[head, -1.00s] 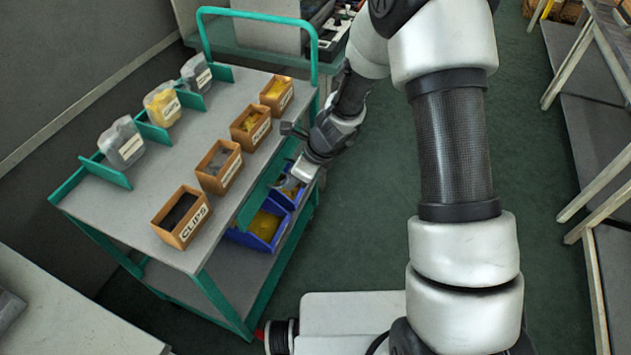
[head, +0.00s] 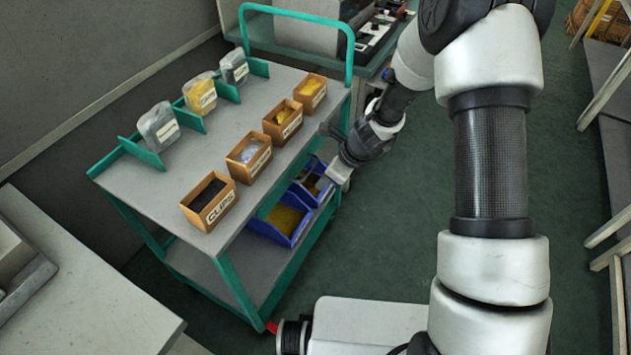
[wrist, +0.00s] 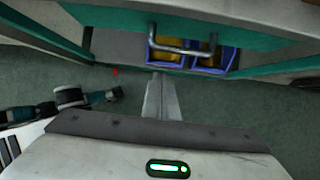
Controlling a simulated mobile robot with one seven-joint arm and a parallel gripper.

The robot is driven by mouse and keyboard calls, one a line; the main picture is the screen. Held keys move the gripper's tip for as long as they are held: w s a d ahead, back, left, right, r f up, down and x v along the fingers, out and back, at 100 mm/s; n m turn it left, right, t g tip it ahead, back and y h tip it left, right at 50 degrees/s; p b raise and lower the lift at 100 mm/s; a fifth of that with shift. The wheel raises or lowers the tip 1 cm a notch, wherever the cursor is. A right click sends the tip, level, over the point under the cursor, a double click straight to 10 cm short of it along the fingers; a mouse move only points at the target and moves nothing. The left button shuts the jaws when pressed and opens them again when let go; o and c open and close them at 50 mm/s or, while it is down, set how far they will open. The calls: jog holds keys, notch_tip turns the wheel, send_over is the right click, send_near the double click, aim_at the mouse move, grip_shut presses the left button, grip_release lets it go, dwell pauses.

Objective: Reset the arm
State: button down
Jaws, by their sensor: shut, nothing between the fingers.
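My arm is bent out over the floor on the right side of the trolley. My gripper (head: 341,174) is small in the head view, beside the trolley's right edge and above the blue bins' level. In the wrist view its two fingers (wrist: 163,98) are together with nothing between them. They point toward the trolley's lower shelf and appear apart from it.
The green-framed trolley (head: 190,160) carries cardboard boxes, including a CLIPS box (head: 209,202), and clear containers. Blue bins (head: 283,221) stand on its lower shelf. A bench (head: 85,290) is at front left.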

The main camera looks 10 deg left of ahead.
jog(key=p+v, duration=0.3)
jog(key=v, duration=0.7)
jog(key=shift+s+d, duration=0.15)
jog(key=shift+d, duration=0.25)
jog(key=s+d+r+n+p, duration=0.15)
jog(key=r+n, duration=0.25)
jog(key=r, duration=0.4)
jog(key=s+d+r+n+t+p, duration=0.1)
jog(key=s+r+n+p, duration=0.15)
jog(key=r, duration=0.55)
jog(key=s+d+r+n+p, duration=0.1)
jog(key=s+r+n+p, duration=0.2)
jog(key=r, duration=0.5)
jog(key=s+d+r+n+t+h+p, duration=0.1)
jog(key=s+d+r+n+h+p, duration=0.1)
jog(key=s+d+r+n, duration=0.3)
jog(key=s+d+r+n+t+h+p, duration=0.1)
jog(key=s+d+r+n+h+p, duration=0.1)
jog(key=s+d+r+n, duration=0.3)
jog(key=s+r+n, duration=0.3)
jog(key=s+r, duration=0.1)
jog(key=r, duration=0.1)
jog(key=shift+s+t+h, duration=0.3)
jog(key=shift+h, duration=0.1)
